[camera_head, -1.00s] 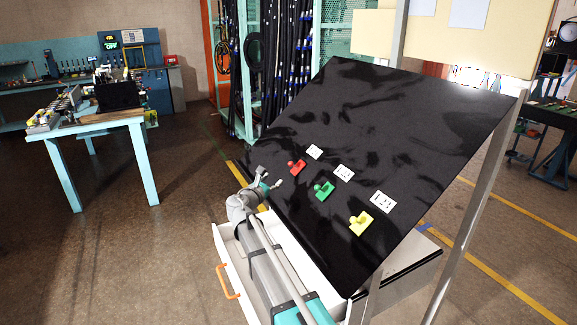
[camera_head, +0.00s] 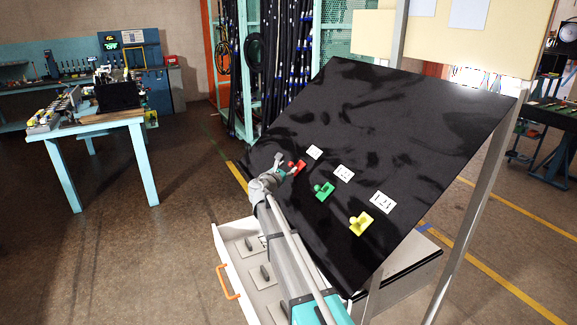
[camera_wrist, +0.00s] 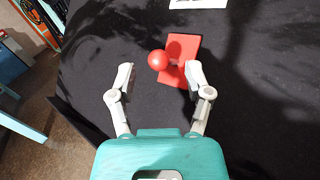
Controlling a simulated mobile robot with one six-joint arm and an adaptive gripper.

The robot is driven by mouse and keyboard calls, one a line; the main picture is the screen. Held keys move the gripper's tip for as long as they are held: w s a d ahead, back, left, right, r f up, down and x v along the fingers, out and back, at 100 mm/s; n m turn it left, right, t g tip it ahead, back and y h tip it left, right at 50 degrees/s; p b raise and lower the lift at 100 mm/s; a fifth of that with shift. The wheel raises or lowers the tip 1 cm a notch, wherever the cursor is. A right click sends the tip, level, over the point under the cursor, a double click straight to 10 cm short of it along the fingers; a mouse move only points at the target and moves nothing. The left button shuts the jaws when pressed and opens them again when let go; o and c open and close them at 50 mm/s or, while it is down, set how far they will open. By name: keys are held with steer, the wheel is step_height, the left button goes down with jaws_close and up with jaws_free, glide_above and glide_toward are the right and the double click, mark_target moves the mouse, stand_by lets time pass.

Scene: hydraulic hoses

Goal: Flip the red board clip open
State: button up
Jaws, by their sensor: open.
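The red board clip (camera_head: 299,166) is on the tilted black board (camera_head: 400,130), the leftmost of three clips. In the wrist view the red clip (camera_wrist: 181,48) shows a flat red plate with a round red ball knob at its left side. My gripper (camera_head: 285,165) is at the red clip in the head view. In the wrist view my gripper (camera_wrist: 159,76) is open, with its two fingers spread, one to the left of the knob and one at the lower right of the plate. The ball knob lies just beyond and between the fingertips. I cannot tell whether a finger touches the clip.
A green clip (camera_head: 323,191) and a yellow clip (camera_head: 360,223) are on the board to the right, with white number labels above the clips. An open white drawer (camera_head: 232,262) with an orange handle is below my arm. A blue table (camera_head: 98,124) stands at left.

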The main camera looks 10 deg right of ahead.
steer(key=shift+x, duration=1.45)
